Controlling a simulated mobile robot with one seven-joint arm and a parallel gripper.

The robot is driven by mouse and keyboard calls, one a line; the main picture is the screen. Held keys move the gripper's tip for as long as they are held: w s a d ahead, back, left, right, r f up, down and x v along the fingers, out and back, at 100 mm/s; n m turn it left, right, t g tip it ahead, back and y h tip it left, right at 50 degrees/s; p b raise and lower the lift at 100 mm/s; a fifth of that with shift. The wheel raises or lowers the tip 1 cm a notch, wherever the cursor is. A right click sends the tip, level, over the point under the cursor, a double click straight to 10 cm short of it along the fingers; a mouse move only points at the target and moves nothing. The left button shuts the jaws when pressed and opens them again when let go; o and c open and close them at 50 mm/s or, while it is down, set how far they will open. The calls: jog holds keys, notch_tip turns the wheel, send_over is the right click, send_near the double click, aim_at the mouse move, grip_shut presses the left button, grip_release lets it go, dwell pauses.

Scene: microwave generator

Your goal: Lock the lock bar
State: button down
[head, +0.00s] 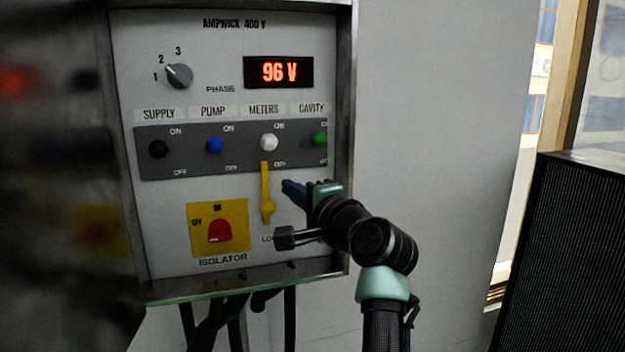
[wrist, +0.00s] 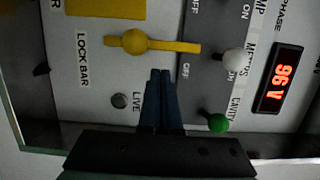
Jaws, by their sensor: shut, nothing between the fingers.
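The lock bar is a yellow bar (head: 265,182) with a round yellow knob near its lower end. It stands upright on the panel, its long end pointing up to just below the white METERS switch. In the wrist view the lock bar (wrist: 175,47) lies sideways above the fingertips, with the "LOCK BAR" label by its knob end. My gripper (head: 288,187) has blue fingers pressed together, just right of the bar in the head view. In the wrist view my gripper (wrist: 160,74) shows a small gap between its tips and the bar. Nothing is held.
The switch strip has black (head: 158,149), blue (head: 215,145), white (head: 268,142) and green (head: 319,139) knobs. A red isolator knob (head: 219,231) on a yellow plate is left of the bar. The display (head: 279,71) reads 96 V.

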jog(key=shift+s+a, duration=0.25)
jog(key=shift+a, duration=0.55)
